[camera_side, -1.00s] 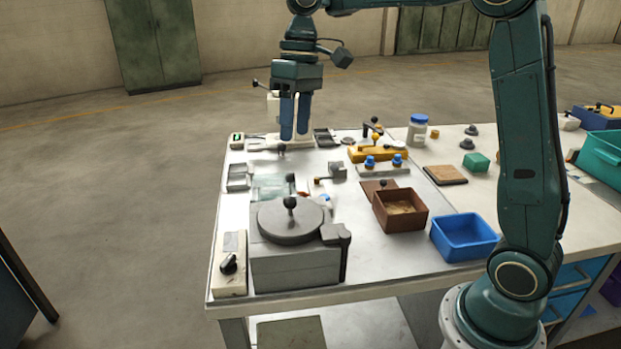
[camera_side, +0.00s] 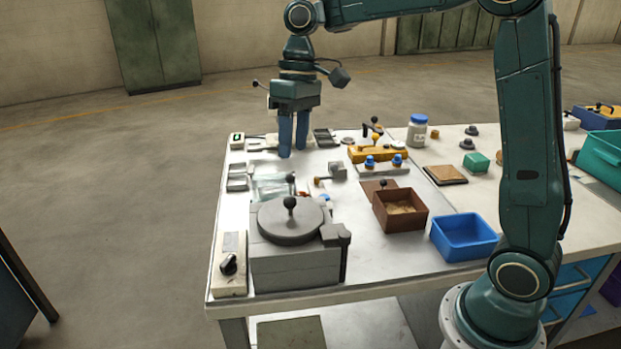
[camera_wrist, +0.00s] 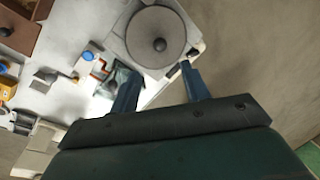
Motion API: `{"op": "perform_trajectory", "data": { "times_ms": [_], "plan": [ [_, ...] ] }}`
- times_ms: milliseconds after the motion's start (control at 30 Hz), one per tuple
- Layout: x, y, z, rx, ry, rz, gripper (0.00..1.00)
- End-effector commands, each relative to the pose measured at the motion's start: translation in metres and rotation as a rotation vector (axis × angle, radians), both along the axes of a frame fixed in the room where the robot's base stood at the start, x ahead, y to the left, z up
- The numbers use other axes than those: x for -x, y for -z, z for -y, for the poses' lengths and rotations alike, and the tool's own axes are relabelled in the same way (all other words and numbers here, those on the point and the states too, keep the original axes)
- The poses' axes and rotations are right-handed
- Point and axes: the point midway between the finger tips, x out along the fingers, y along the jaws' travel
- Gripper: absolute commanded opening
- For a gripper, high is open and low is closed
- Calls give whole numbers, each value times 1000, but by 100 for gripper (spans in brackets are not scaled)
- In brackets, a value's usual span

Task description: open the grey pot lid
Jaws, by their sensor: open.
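The grey pot (camera_side: 295,266) is a boxy grey block at the front left of the table. Its round grey lid (camera_side: 290,222) lies flat on top, with a dark ball knob (camera_side: 290,203) in the middle. In the wrist view the lid (camera_wrist: 140,35) and its knob (camera_wrist: 160,44) show at the top, beyond the fingertips. My gripper (camera_side: 293,152) points down, open and empty, over the back left part of the table, behind the pot and apart from it. Its two blue fingers also show in the wrist view (camera_wrist: 157,84).
A clear glass-like box (camera_side: 272,187) stands just behind the pot. A brown bin (camera_side: 380,212) and a blue bin (camera_side: 439,238) stand to its right. A white switch box with a dark knob (camera_side: 229,264) is at its left. Yellow fixture (camera_side: 365,156) stands farther back.

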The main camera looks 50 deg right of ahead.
Motion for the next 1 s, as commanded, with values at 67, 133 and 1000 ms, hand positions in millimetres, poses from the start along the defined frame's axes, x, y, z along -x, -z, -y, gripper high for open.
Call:
{"op": "perform_trajectory", "data": {
  "times_ms": [67, 133, 1000],
  "plan": [
    [1, 9, -3, -2, -2, -3, 46],
    [1, 16, -4, -2, -2, -4, 46],
    [4, 106, -20, 0, 0, -1, 46]
  ]
}}
